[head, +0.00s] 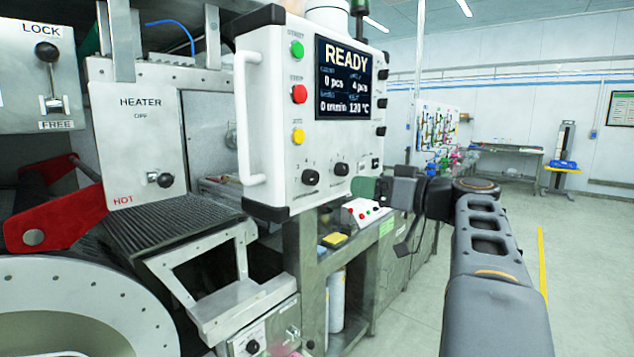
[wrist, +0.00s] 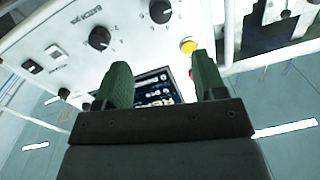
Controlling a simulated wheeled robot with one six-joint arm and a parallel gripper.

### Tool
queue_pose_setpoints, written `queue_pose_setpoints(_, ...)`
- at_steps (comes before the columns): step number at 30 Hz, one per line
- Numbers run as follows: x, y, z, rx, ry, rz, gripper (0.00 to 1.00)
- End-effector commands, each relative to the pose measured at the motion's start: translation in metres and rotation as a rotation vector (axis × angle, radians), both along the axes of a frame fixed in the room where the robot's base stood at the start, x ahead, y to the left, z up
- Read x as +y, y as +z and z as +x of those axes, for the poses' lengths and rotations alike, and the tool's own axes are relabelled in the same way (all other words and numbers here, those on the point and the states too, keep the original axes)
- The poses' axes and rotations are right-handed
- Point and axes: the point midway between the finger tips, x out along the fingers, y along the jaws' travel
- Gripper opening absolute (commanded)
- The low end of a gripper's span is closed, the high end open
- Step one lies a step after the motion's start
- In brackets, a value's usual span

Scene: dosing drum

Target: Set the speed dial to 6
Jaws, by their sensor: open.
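The white control panel (head: 270,120) carries two black dials below its screen, a left one (head: 310,177) and a right one (head: 342,169). Their scale marks are too small to read in the head view. In the wrist view the panel appears turned over. The right dial (wrist: 99,37) has lettering like "BATCH" beside it; the left dial (wrist: 160,11) is partly cut off by the top edge, its label and setting unreadable. My gripper (head: 366,187) is by the panel's lower right corner. Its green fingers (wrist: 160,70) are apart with no dial between them.
The screen (head: 343,78) reads READY. Green (head: 297,49), red (head: 299,94) and yellow (head: 299,136) buttons line the panel's left side, beside a white handle (head: 248,115). Small black switches (head: 376,163) sit on the right.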

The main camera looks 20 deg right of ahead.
Motion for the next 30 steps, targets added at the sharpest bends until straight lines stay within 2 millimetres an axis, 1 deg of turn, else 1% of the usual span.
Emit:
queue_pose_setpoints(9,0.031,0.002,0.054,0.003,0.008,0.002,0.64)
queue_pose_setpoints(15,0.047,0.002,0.083,0.003,0.007,0.002,0.64)
queue_pose_setpoints(22,0.057,0.001,0.104,0.002,0.004,0.002,0.64)
queue_pose_setpoints(30,0.060,0.000,0.110,0.002,0.002,0.001,0.64)
